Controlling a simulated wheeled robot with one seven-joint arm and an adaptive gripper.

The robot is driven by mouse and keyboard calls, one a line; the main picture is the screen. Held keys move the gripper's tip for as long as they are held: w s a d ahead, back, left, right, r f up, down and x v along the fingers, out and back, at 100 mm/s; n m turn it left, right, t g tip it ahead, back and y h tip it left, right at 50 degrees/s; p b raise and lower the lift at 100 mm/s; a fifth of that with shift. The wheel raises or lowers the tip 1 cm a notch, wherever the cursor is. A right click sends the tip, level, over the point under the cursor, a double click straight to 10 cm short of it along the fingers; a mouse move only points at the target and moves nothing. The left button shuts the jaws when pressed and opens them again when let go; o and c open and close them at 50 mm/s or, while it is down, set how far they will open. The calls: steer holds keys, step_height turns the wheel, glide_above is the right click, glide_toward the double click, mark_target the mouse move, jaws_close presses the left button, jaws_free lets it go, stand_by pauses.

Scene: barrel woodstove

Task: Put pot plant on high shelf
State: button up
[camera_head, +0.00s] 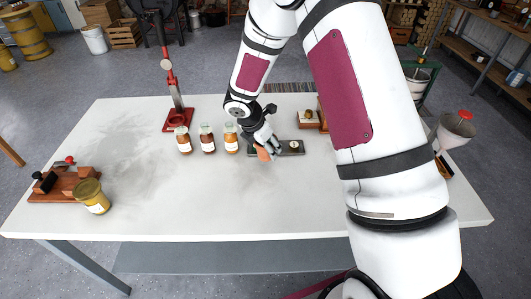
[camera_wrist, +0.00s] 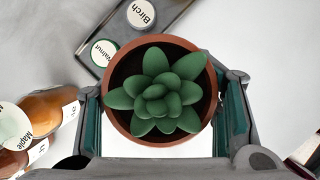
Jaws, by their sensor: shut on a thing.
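The pot plant (camera_wrist: 157,93) is a green succulent in a round terracotta pot, seen from above in the wrist view. The pot's side (camera_head: 263,155) shows in the head view, near the middle of the white table. My gripper (camera_wrist: 160,110) is shut on the pot, with a finger against each side. In the head view my gripper (camera_head: 268,148) comes down onto the pot from above, and my arm hides part of the table behind it. I cannot tell whether the pot touches the table. I cannot make out a high shelf for certain.
Three labelled jars (camera_head: 207,138) stand just left of the pot. A dark tray (camera_head: 290,148) with labelled lids lies right behind it. A red press (camera_head: 177,118) stands further back. A yellow can (camera_head: 92,197) is at left. The white table's (camera_head: 200,215) front is clear.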

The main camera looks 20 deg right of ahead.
mark_target(265, 153)
steer(key=shift+w+a+f, duration=0.1)
steer(key=shift+w+f, duration=0.05)
steer(key=shift+f, duration=0.75)
steer(key=shift+w+f, duration=0.1)
steer(key=shift+f, duration=0.75)
steer(key=shift+f, duration=0.15)
steer(key=o, duration=1.4)
steer(key=shift+o, duration=0.2)
